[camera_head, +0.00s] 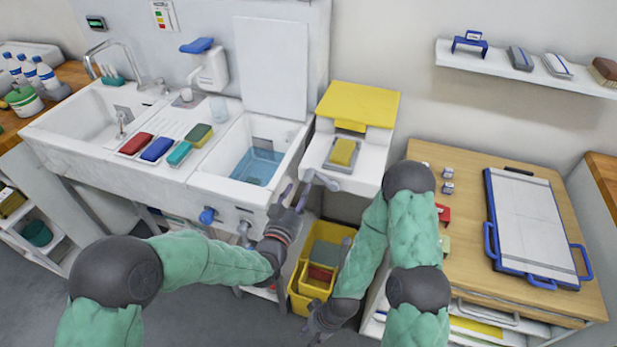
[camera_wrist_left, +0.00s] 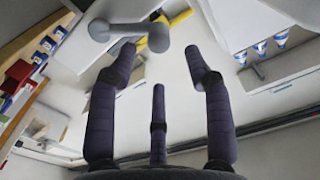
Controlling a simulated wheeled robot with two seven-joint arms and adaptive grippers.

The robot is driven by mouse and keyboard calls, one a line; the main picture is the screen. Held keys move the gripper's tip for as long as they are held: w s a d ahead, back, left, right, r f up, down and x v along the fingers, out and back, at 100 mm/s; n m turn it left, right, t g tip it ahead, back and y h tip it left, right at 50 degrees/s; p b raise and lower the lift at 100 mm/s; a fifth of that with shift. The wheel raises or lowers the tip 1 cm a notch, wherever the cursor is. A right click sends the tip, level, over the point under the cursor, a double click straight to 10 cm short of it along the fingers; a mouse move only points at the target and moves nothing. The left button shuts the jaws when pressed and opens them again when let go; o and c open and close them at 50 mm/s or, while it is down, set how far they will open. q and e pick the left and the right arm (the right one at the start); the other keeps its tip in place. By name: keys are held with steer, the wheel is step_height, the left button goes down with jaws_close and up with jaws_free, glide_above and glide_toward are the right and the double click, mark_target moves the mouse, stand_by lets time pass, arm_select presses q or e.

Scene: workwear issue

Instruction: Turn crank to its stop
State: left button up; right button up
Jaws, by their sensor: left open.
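The crank (camera_head: 322,180) is a short grey lever on the front of a white unit with a yellow lid (camera_head: 358,103). In the left wrist view the crank (camera_wrist_left: 128,32) ends in a rounded knob, seen ahead of and between my spread fingertips. My left gripper (camera_head: 294,196) is open and empty, just left of the crank in the head view. It also shows in the left wrist view (camera_wrist_left: 160,62), where no finger clearly touches the crank. My right gripper (camera_head: 318,330) hangs low near the yellow bucket; its fingers are too dark and small to read.
A double sink with blue water in its right basin (camera_head: 257,166) stands to the left. A yellow sponge (camera_head: 342,151) lies on the unit. A yellow bucket (camera_head: 304,300) stands below. A wooden table (camera_head: 455,265) with a blue-handled board (camera_head: 525,220) is at right.

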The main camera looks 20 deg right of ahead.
mark_target(306, 181)
arm_select(q)
steer(key=b+x, duration=0.1)
steer(key=x, duration=0.6)
steer(key=shift+w+d+f+b, duration=0.1)
steer(key=shift+w+b, duration=0.05)
steer(key=shift+b, duration=0.15)
jaws_close()
